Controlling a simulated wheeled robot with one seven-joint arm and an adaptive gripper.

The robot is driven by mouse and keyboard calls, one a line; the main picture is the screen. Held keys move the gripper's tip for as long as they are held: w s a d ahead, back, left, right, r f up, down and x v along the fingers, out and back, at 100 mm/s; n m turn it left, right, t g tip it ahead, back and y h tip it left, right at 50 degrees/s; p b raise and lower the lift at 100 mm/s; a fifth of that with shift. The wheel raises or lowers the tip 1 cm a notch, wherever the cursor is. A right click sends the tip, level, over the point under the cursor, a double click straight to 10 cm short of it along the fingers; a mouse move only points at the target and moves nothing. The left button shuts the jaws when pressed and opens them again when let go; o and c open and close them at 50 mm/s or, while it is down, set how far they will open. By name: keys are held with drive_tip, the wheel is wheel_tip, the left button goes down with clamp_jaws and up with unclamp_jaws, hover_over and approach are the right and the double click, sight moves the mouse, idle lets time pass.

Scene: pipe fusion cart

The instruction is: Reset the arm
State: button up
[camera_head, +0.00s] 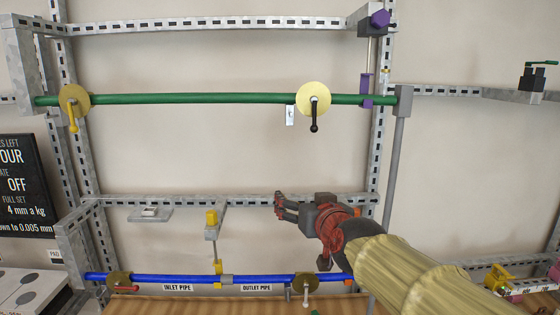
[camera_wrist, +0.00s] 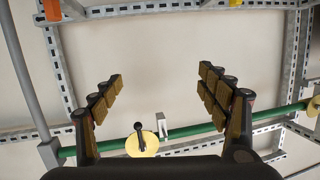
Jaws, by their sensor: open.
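My gripper (camera_head: 279,207) is in the lower middle of the head view, at the end of my arm that comes in from the lower right. It points left, in front of the lower metal rail. In the wrist view my gripper (camera_wrist: 160,85) shows two dark fingers with tan pads, spread wide apart. Nothing is between them but bare wall behind. The gripper is open and empty, above the blue pipe (camera_head: 180,279) and below the green pipe (camera_head: 200,98). It appears to touch neither pipe.
The green pipe carries yellow discs with a yellow handle (camera_head: 73,122) and a black handle (camera_head: 314,127). The blue pipe has brass discs and a red handle (camera_head: 125,288). A yellow-topped part (camera_head: 211,218) stands left of my gripper. A black sign (camera_head: 25,185) is far left.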

drive_tip(key=s+d+f+g, duration=0.3)
drive_tip(key=s+f+g, duration=0.4)
drive_tip(key=s+f, duration=1)
drive_tip(key=s+d+f+g+h+b, duration=0.1)
drive_tip(key=s+d+f, duration=0.2)
drive_tip(key=s, duration=0.2)
drive_tip(key=s+d+f+m+h+b, duration=0.1)
drive_tip(key=s+d+f, duration=0.1)
drive_tip(key=s, duration=0.3)
drive_tip(key=s+d+f+g+h+b, duration=0.1)
drive_tip(key=s+d+f, duration=0.2)
drive_tip(key=s, duration=0.3)
drive_tip(key=shift+d+f+g, duration=0.3)
drive_tip(key=shift+d+f, duration=0.05)
drive_tip(key=shift+f, duration=0.2)
